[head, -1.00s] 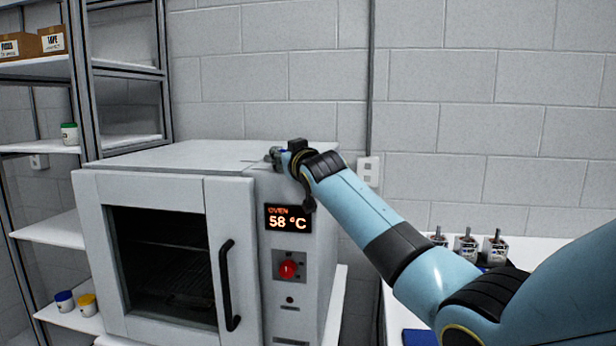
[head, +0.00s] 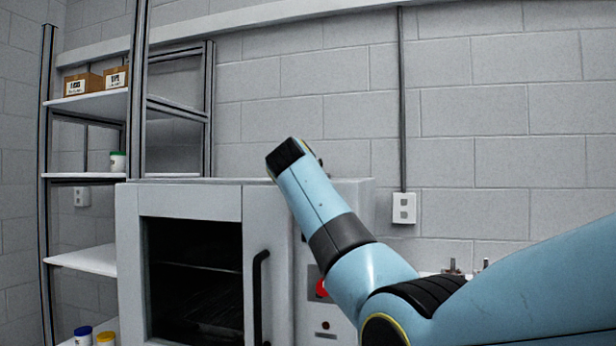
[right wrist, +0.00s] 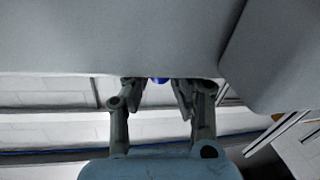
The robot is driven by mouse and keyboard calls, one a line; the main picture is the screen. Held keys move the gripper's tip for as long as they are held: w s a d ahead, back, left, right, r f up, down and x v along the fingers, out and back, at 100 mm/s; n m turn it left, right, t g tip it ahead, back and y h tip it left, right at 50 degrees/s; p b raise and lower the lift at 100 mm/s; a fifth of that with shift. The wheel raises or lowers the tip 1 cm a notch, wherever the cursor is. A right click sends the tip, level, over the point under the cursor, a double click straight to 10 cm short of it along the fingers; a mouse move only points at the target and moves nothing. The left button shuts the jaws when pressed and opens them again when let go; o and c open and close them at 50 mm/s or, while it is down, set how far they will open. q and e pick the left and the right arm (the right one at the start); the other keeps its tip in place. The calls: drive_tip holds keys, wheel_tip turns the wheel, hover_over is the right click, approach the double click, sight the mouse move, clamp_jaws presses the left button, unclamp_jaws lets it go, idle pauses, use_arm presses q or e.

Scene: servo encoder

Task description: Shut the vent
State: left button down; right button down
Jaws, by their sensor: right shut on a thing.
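The grey oven (head: 268,212) stands left of centre in the head view, its door shut. My right arm reaches over the oven's upper right part, and its forearm hides the gripper in that view. The vent's own position is hidden. My left gripper is not in view.
The oven has a black door handle (head: 259,297) and a red knob (head: 321,288) partly behind my arm. A metal rack with boxes (head: 84,84) and jars stands at left. A block wall (head: 480,110) with a white socket (head: 404,208) is behind.

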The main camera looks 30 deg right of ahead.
drive_tip(key=c, duration=1.1)
unclamp_jaws()
drive_tip(key=shift+a, duration=0.15)
drive_tip(key=v, duration=1.2)
